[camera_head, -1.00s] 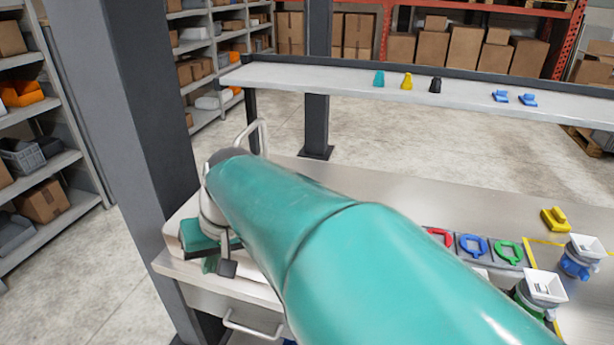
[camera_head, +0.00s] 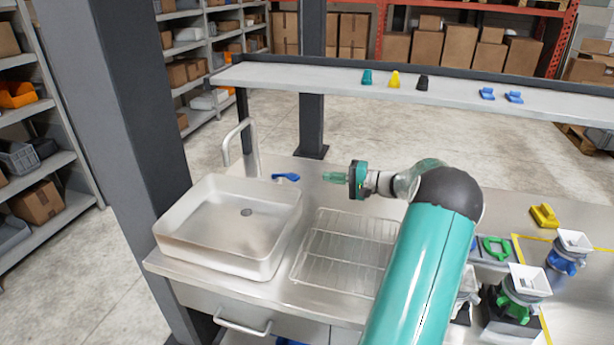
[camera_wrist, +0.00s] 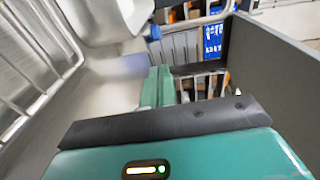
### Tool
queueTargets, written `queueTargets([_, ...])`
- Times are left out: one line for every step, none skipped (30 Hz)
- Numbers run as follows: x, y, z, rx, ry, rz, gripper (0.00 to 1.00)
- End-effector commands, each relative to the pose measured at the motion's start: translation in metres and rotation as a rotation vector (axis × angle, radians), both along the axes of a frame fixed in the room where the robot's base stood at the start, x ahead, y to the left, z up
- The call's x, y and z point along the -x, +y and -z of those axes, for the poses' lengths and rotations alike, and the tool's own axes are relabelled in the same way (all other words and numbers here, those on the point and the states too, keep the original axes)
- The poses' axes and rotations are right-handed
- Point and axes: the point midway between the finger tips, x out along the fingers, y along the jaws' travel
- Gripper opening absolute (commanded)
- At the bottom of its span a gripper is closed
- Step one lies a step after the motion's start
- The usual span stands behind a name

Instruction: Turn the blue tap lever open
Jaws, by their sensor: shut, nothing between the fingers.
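The blue tap lever (camera_head: 286,177) sits low on the metal counter, just right of the grey curved tap (camera_head: 250,145), in the head view. The tap stands behind a pale square sink (camera_head: 284,243). My gripper (camera_head: 326,177) is right of the lever, pointing left toward it, with a visible gap between them. Its green fingers are shut and empty. The fingers also show in the wrist view (camera_wrist: 155,88), pressed together.
A wire drying rack (camera_head: 337,258) lies on the counter right of the sink, below my arm. A raised shelf (camera_head: 300,80) with small coloured parts runs behind. Dispensers (camera_head: 520,290) stand at the right. A dark post (camera_head: 125,120) rises at the left.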

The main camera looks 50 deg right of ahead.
Motion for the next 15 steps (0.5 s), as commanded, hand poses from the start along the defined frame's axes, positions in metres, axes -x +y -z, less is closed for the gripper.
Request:
queueTargets([0.01,-0.018,0.005,-0.019,-0.032,0.035,0.0])
queueTargets([0.014,-0.025,0.007,-0.024,-0.048,0.049,0.0])
queueTargets([0.019,-0.032,0.008,-0.028,-0.063,0.065,0.0])
queueTargets([0.021,-0.036,0.008,-0.031,-0.071,0.072,0.0])
queueTargets([0.022,-0.038,0.009,-0.033,-0.077,0.077,0.0])
queueTargets([0.021,-0.039,0.009,-0.035,-0.081,0.08,0.0])
queueTargets([0.019,-0.039,0.009,-0.035,-0.082,0.081,0.0])
queueTargets([0.017,-0.038,0.009,-0.035,-0.082,0.08,0.0])
queueTargets([0.013,-0.036,0.009,-0.035,-0.082,0.079,0.0])
queueTargets([0.009,-0.034,0.009,-0.035,-0.081,0.079,0.0])
queueTargets([0.005,-0.033,0.009,-0.035,-0.081,0.078,0.0])
queueTargets([-0.002,-0.03,0.009,-0.035,-0.08,0.077,0.0])
queueTargets([-0.007,-0.028,0.009,-0.034,-0.079,0.077,0.0])
queueTargets([-0.013,-0.026,0.009,-0.034,-0.079,0.077,0.0])
queueTargets([-0.02,-0.023,0.009,-0.034,-0.079,0.076,0.0])
